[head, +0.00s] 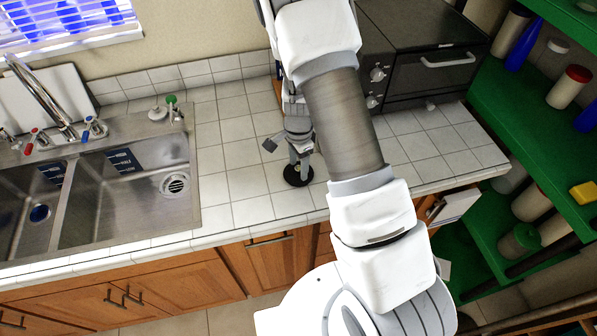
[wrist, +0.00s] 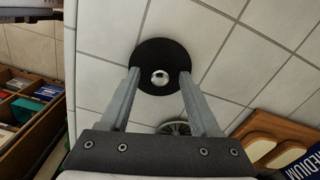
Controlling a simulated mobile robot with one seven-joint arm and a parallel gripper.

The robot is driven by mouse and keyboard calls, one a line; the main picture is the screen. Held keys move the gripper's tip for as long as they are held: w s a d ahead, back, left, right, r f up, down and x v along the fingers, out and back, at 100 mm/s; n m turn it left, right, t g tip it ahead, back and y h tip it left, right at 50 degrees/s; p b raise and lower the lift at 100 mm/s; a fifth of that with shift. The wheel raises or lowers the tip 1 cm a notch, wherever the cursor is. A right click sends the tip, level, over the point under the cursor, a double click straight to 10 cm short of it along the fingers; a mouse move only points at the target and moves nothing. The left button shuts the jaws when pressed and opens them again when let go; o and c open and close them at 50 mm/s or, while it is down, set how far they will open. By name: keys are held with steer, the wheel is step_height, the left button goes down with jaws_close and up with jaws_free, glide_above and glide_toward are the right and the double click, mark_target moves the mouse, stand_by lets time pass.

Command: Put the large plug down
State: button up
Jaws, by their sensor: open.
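The large plug is a flat black disc (head: 305,180) lying on the white tiled counter to the right of the sink. In the wrist view it is a black disc (wrist: 160,85) with a shiny metal knob at its middle. My gripper (head: 298,158) is directly above the plug, pointing down. In the wrist view the fingers of my gripper (wrist: 160,74) are apart, one on each side of the knob and over the disc's edges, with clear space between them and the knob. Whether the fingertips touch the disc cannot be told.
A double steel sink (head: 195,190) is to the left. A dark oven-like appliance (head: 432,72) stands behind to the right, and green shelves (head: 520,130) are farther right. A round ribbed metal thing (wrist: 174,127) is near my gripper. Tiles around the plug are mostly clear.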

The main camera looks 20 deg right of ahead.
steer(key=shift+f, duration=0.15)
jaws_close()
stand_by(0.5)
steer(key=shift+r, duration=0.65)
steer(key=r, duration=0.1)
steer(key=d+r+b, duration=0.1)
steer(key=r, duration=0.1)
steer(key=shift+s+r, duration=0.1)
steer(key=shift+r, duration=0.05)
steer(key=s+d+r+b, duration=0.2)
steer(key=s+d+r, duration=0.2)
steer(key=d+r, duration=0.45)
steer(key=w+a+f+n, duration=0.2)
steer(key=a+f+n, duration=0.3)
steer(key=a+n, duration=0.4)
steer(key=n, duration=0.6)
steer(key=shift+a, duration=0.3)
